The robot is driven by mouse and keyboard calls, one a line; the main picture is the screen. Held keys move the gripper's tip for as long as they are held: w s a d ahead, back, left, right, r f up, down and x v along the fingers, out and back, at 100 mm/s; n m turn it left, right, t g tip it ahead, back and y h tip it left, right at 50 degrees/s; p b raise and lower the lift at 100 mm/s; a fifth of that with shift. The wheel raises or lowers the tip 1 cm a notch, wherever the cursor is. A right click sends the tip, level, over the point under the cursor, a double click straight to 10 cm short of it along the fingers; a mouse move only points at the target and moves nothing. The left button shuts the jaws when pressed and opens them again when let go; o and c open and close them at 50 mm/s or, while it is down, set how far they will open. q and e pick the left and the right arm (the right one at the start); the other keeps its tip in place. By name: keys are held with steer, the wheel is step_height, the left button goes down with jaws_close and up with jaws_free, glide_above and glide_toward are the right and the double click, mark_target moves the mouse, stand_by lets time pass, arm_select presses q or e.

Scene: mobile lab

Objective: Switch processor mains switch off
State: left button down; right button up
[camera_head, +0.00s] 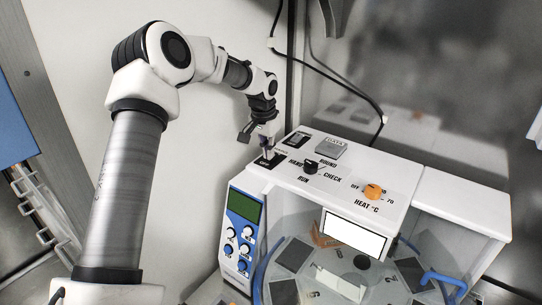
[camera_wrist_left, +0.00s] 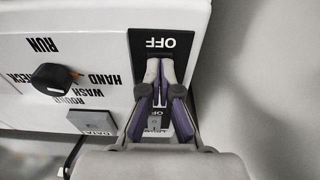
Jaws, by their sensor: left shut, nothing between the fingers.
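The processor (camera_head: 290,178) is a white machine with a sloped control top. Its mains switch is a black plate (camera_head: 268,160) marked OFF at the left end of that top. The plate also shows in the left wrist view (camera_wrist_left: 165,42), with OFF readable upside down. My left gripper (camera_head: 266,152) points down at this switch, shut and empty. In the left wrist view its fingertips (camera_wrist_left: 160,62) lie over the plate, just beside the OFF lettering, and hide most of the switch. I cannot tell whether the tips touch it or which way it is set. My right gripper is not in view.
Next to the switch are a black knob (camera_head: 311,166) marked RUN, HAND and CHECK, a grey DATA button (camera_head: 331,149) and an orange heat knob (camera_head: 373,191). A blue panel with a green display (camera_head: 240,208) stands in front. A wall is close behind.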

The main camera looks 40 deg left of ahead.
arm_select(q)
step_height(320, 180, up, 3)
steer(key=shift+f+p, duration=0.1)
steer(key=shift+p, duration=1.1)
steer(key=shift+r, duration=2.1)
